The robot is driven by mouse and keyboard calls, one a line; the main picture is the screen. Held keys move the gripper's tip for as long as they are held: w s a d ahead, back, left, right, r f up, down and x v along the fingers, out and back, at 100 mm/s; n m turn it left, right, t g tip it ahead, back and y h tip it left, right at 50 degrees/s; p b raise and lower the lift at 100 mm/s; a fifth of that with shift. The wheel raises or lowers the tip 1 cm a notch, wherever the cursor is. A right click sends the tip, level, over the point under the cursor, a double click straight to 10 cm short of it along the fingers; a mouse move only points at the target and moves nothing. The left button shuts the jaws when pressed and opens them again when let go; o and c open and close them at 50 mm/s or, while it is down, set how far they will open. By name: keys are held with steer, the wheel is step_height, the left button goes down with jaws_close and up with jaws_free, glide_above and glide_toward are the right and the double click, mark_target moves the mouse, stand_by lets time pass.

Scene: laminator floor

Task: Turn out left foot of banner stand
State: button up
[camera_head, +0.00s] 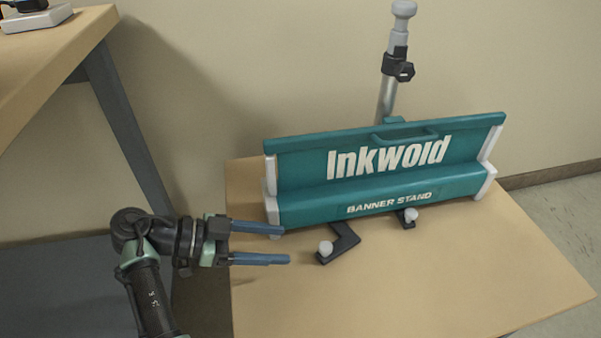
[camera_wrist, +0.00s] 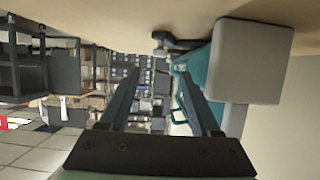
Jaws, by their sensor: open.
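The teal banner stand (camera_head: 385,185) rests on a wooden table, with "Inkwold" on its back panel. Its left foot (camera_head: 346,238), a black bent bar with a pale round knob, sticks out in front of the base toward the left. The right foot (camera_head: 407,214) shows only a short piece with its knob at the base's front edge. My gripper (camera_head: 286,245) is open and empty, left of the left foot's knob, its fingers pointing right. In the wrist view, the dark foot (camera_wrist: 182,42) shows beyond the fingers of my gripper (camera_wrist: 158,80), near the stand's pale end cap (camera_wrist: 252,62).
The tabletop (camera_head: 430,285) is clear in front of the stand. A grey telescopic pole (camera_head: 387,95) with a black clamp rises behind the stand, near the wall. A second wooden table (camera_head: 45,65) with a grey leg is at upper left.

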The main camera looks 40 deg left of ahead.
steer(key=shift+p+v, duration=0.95)
steer(key=shift+v, duration=1.3)
